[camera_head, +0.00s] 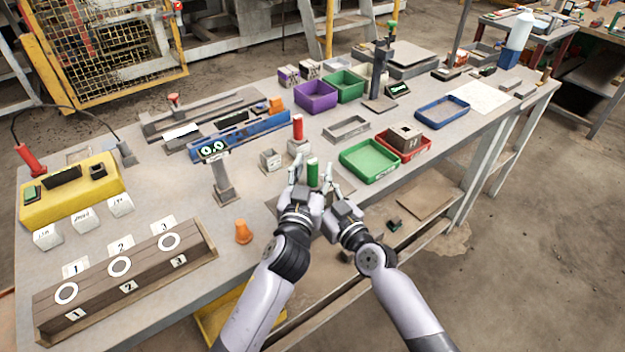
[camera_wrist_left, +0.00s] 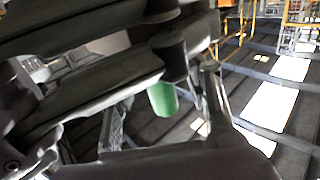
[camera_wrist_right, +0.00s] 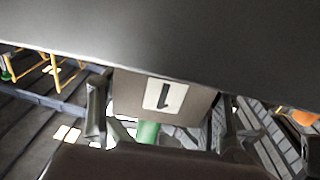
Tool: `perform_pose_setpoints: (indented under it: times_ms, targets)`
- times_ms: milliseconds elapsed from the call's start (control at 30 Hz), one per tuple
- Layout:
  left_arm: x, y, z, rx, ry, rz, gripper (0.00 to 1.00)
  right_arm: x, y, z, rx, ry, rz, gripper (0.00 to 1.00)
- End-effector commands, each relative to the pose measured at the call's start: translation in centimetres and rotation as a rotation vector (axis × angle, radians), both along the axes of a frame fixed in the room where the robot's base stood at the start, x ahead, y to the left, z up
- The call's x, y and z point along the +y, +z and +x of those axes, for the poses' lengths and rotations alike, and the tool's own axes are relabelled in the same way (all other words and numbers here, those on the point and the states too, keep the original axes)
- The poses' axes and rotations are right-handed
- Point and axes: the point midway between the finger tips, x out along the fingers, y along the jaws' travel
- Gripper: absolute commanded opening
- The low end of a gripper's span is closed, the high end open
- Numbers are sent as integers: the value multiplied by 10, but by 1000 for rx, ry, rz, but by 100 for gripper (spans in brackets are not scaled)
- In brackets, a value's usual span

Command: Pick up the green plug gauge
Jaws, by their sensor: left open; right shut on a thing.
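The green plug gauge (camera_head: 312,172) is upright near the table's front edge, between the spread fingers of my left gripper (camera_head: 309,172). Its lower part is hidden. In the left wrist view the green cylinder (camera_wrist_left: 163,99) shows beyond the open fingers; I cannot tell whether they touch it. My right gripper (camera_head: 338,190) is just to the right. In the right wrist view a grey-brown block (camera_wrist_right: 130,95) with a white label marked 1 is between its fingers, and they are shut on it. The gauge's green (camera_wrist_right: 147,132) shows just below the block.
A red-handled gauge (camera_head: 298,128) stands close behind. A small grey hollow block (camera_head: 270,160) and a grey stand (camera_head: 223,182) are to the left. A green tray (camera_head: 369,160) and a red tray (camera_head: 417,150) holding a brick lie to the right. An orange piece (camera_head: 243,231) sits left of my left arm.

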Motion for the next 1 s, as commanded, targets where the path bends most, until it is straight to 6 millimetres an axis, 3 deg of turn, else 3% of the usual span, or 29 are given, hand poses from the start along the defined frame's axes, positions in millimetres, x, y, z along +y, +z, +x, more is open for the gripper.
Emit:
perform_pose_setpoints:
  times_ms: [100,767,1000]
  targets:
    - [0,0,0,0,0,0,45,0,0,1,-1,-1,0,19]
    - [0,0,-1,0,0,0,1,0,1,1,-2,-1,0,19]
    - [0,0,-1,1,0,0,0,0,1,1,-2,-2,0,19]
